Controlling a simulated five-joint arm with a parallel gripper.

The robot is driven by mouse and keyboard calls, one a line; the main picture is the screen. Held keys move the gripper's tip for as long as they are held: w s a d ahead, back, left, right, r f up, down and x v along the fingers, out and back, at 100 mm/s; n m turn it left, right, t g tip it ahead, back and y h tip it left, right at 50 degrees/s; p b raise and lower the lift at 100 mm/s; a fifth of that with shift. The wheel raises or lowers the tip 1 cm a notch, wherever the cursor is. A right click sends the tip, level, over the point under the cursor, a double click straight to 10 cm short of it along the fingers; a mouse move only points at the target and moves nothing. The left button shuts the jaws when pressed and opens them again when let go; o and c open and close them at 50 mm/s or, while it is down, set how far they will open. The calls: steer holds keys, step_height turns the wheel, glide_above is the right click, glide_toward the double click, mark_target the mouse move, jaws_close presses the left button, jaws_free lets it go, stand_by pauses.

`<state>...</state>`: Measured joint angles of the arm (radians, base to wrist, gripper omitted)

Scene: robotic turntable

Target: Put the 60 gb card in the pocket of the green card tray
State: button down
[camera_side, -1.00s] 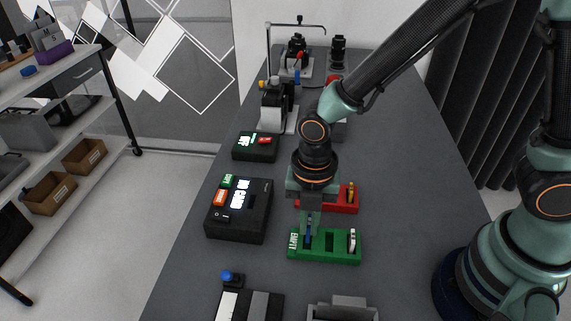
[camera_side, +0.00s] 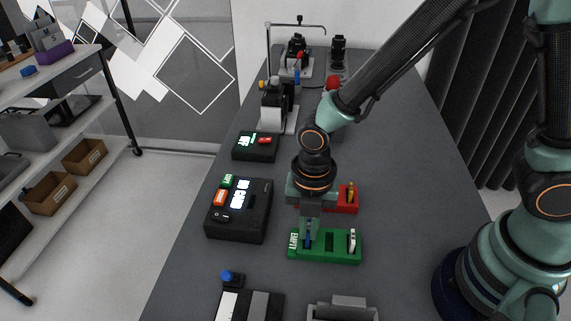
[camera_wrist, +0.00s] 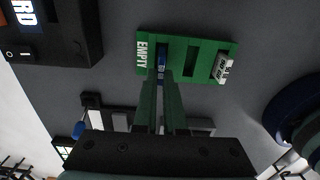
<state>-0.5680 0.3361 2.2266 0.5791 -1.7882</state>
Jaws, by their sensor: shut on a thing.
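The green card tray (camera_side: 345,257) lies on the table with an "EMPTY" label at its left end; it also shows in the wrist view (camera_wrist: 175,42). My gripper (camera_side: 309,226) points down over the tray's left slot. Its fingers (camera_wrist: 161,78) are shut on a blue card (camera_wrist: 161,60), which stands upright with its lower end at or in that slot. How deep it sits is hidden. The blue card (camera_side: 308,240) shows no readable label. A white card (camera_side: 351,240) with small print (camera_wrist: 221,68) stands in the right slot. The middle slot is empty.
A red tray (camera_side: 344,207) with a yellowish card stands just behind the green tray. A black card reader box (camera_side: 240,226) with a lit screen stands to the left. A blue-knobbed part (camera_side: 231,279) and a grey holder (camera_side: 343,310) lie in front.

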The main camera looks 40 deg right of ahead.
mark_target(308, 231)
steer(key=shift+f, duration=0.75)
steer(key=c, duration=0.9)
jaws_free()
step_height(308, 231, up, 12)
steer(key=d+r+m+t, duration=0.2)
steer(key=d+m, duration=0.4)
steer(key=m, duration=0.3)
steer(key=d+r+m+t, duration=0.1)
steer(key=d+r+m, duration=0.3)
steer(key=m, duration=0.5)
steer(key=d+r+m+t, duration=0.2)
steer(key=d+r+m, duration=0.2)
steer(key=d+m, duration=0.4)
steer(key=shift+w+m+t, duration=0.2)
steer(key=shift+m+t, duration=0.1)
steer(key=shift+m, duration=0.2)
